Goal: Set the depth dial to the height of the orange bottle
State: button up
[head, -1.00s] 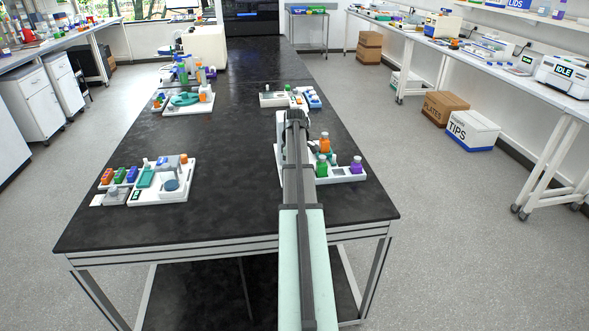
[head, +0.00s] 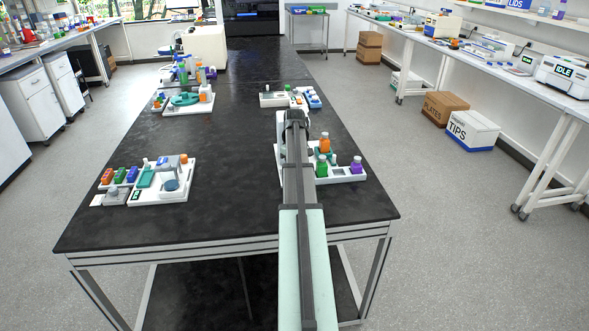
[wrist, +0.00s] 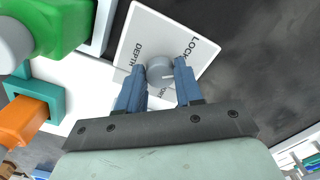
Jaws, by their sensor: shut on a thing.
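In the wrist view, a grey round dial (wrist: 160,72) with a pale pointer mark sits on a white plate (wrist: 150,28) printed with "DEPTH", "LOCK" and a third label partly hidden. My gripper (wrist: 159,80) has its two blue fingers on either side of the dial, shut on it. The orange bottle (head: 325,142) stands upright on the white station at the right of the table, with the green bottle (head: 321,168) in front of it. In the wrist view an orange part (wrist: 22,120) shows in a teal holder at left. In the head view my arm hides the dial.
A green bottle shows close to my gripper at upper left in the wrist view (wrist: 62,25). A purple bottle (head: 356,164) stands at the station's right end. Other stations stand at the left (head: 160,190) and farther back. Bare black tabletop lies between them.

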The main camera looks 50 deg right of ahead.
jog(key=m, duration=0.6)
jog(key=shift+a+m, duration=0.1)
jog(key=shift+m, duration=0.2)
dwell(0.4)
jog(key=o, duration=1)
jog(key=shift+o, duration=0.2)
jog(key=shift+r, duration=0.1)
notch_tip(320, 180, up, 14)
jog(key=shift+f, duration=0.2)
